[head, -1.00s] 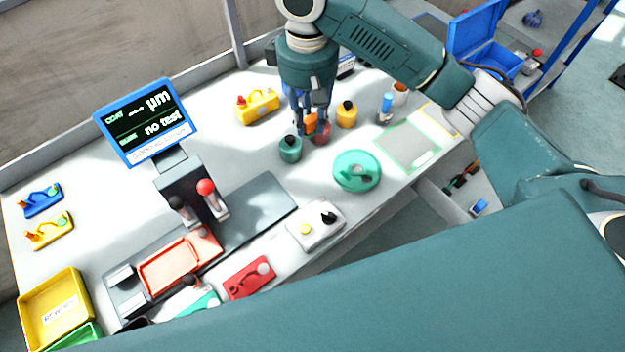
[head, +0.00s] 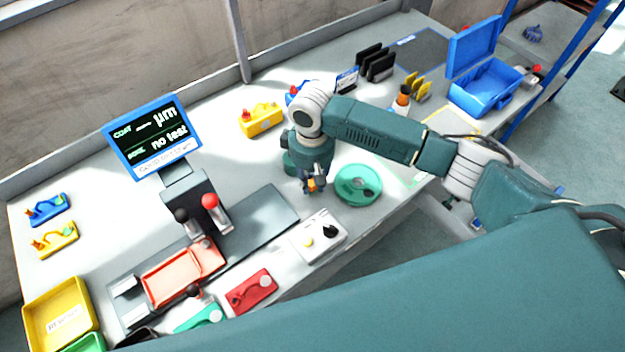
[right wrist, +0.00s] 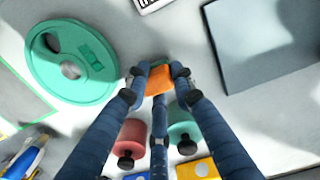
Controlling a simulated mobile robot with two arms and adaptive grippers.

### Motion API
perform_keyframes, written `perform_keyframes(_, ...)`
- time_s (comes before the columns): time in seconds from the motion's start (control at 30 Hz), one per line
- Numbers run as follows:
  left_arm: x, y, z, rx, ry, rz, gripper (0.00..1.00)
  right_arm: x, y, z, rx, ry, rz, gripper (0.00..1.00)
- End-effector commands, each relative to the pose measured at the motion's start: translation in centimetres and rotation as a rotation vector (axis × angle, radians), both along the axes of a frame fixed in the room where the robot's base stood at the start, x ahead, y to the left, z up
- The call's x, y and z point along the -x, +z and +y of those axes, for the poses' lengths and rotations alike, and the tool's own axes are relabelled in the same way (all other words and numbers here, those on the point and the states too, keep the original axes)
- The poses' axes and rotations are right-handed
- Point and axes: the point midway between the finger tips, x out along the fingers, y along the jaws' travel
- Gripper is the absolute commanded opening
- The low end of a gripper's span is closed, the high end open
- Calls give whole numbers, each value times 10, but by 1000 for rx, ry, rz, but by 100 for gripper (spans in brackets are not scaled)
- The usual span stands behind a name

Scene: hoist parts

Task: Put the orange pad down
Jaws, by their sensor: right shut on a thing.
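The orange pad (right wrist: 158,80) is a small block between the fingertips of my right gripper (right wrist: 157,76) in the right wrist view. The fingers are shut on it. In the head view my right gripper (head: 313,186) points down over the pale bench, just left of the green round dish (head: 358,184). A bit of the orange pad (head: 312,183) shows there between the fingers. I cannot tell whether the pad touches the bench top. My left gripper is not in view.
Red (right wrist: 131,140) and teal (right wrist: 183,136) knobbed pots stand close to the fingers. The dark grey plate (head: 262,212) lies left of the gripper. A white box with knobs (head: 318,238) sits nearer the front edge.

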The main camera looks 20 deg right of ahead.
Motion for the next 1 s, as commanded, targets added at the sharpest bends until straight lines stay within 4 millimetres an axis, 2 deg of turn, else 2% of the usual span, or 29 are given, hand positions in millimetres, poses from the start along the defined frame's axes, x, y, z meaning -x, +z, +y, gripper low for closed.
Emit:
perform_keyframes(0.4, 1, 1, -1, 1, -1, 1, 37, 0, -6, 1, -2, 0, 0, 1)
perform_keyframes(0.43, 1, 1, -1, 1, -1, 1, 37, 0, -6, 1, -1, 0, -1, 30)
perform_keyframes(0.5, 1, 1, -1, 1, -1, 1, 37, 0, -5, 1, -1, 0, -1, 43)
perform_keyframes(0.83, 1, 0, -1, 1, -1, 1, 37, -1, -3, 0, -1, 1, -2, 43)
perform_keyframes(1.0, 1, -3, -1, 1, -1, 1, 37, -1, 17, 1, -2, 1, -2, 43)
